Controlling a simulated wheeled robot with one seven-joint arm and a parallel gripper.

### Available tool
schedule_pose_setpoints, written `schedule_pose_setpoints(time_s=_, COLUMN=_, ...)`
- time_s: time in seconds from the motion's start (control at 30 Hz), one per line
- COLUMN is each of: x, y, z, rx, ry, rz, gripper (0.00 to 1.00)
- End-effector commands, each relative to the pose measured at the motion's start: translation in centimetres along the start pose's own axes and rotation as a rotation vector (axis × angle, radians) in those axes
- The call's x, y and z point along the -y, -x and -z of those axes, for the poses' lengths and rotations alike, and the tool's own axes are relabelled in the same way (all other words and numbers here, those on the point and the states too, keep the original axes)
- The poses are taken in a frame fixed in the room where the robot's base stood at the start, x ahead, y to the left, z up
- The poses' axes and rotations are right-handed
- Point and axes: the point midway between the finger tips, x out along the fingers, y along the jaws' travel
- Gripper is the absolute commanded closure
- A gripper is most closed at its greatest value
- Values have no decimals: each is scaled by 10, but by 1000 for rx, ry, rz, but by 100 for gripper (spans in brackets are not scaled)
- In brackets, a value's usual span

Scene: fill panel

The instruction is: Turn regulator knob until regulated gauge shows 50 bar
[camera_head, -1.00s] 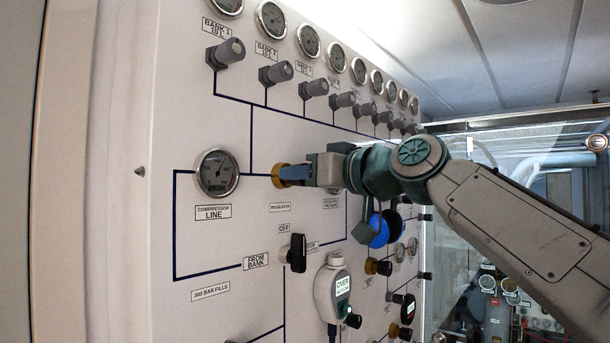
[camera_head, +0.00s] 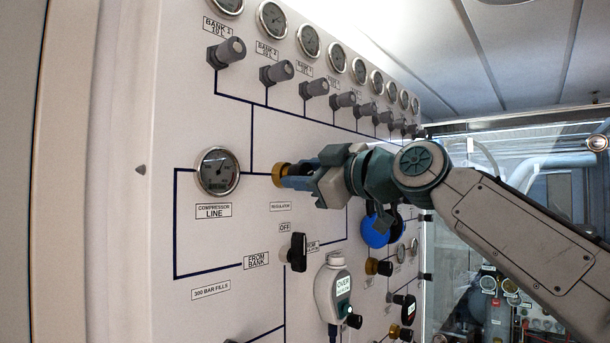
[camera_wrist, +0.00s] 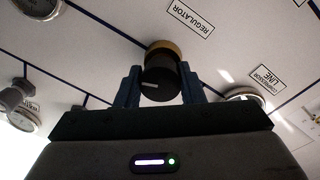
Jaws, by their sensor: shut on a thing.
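The regulator knob is black with a white index line on a brass collar. It shows between my fingers in the wrist view (camera_wrist: 161,82), and its brass collar shows in the head view (camera_head: 279,174). My gripper (camera_head: 297,177) is shut on the knob, one finger on each side, as the wrist view (camera_wrist: 160,88) shows. The REGULATOR label (camera_wrist: 190,17) is beside it. The regulated gauge is hidden behind my gripper in the head view.
The compressor line gauge (camera_head: 217,171) is left of the knob. Grey bank valves (camera_head: 226,52) and gauges run above. A black-handled valve (camera_head: 297,252), a handheld meter (camera_head: 332,290) and a blue round part (camera_head: 376,230) stick out below.

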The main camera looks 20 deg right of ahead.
Motion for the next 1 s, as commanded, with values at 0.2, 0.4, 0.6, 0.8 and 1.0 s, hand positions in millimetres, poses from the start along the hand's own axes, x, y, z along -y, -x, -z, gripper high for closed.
schedule_pose_setpoints(time_s=0.2, x=1, y=0, z=-1, rx=-8, ry=129, rz=4, gripper=88)
schedule_pose_setpoints(time_s=0.4, x=1, y=0, z=-1, rx=-12, ry=197, rz=5, gripper=88)
schedule_pose_setpoints(time_s=0.6, x=2, y=-1, z=-2, rx=-12, ry=226, rz=5, gripper=88)
schedule_pose_setpoints(time_s=0.8, x=2, y=-1, z=-2, rx=-11, ry=229, rz=5, gripper=88)
schedule_pose_setpoints(time_s=1.0, x=2, y=-1, z=-2, rx=-11, ry=228, rz=6, gripper=60)
